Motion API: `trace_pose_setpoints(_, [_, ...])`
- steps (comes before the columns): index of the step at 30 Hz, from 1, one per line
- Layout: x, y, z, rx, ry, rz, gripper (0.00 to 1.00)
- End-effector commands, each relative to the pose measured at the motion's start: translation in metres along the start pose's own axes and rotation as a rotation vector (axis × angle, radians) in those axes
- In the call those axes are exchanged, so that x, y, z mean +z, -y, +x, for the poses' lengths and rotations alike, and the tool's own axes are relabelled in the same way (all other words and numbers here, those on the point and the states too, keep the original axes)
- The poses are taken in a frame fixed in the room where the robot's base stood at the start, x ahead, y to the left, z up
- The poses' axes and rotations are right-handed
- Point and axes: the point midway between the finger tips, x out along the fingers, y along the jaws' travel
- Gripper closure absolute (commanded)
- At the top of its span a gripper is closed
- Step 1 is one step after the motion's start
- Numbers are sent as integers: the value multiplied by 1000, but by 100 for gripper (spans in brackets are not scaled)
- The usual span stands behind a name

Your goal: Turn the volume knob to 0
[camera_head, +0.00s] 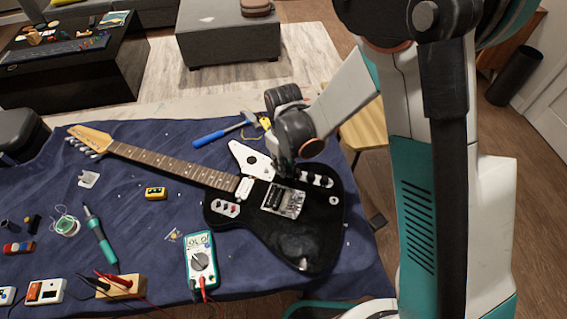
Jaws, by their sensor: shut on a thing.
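A black electric guitar (322,228) lies on the blue cloth, its neck pointing to the upper left. The other knobs to the right are uncovered.
A blue-handled hammer (212,137) lies above the guitar neck. A multimeter (201,262) with leads, a soldering iron (100,238) and a yellow box (155,194) lie to the left. A wooden stool (366,130) stands behind the table's right side.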

Motion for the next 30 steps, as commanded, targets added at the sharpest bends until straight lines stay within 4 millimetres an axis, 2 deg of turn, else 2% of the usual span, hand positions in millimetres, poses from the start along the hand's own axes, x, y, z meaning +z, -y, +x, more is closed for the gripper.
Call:
trace_pose_setpoints(10, [0,0,1,0,0,-92,100])
trace_pose_setpoints(30, [0,1,1,0,0,-567,100])
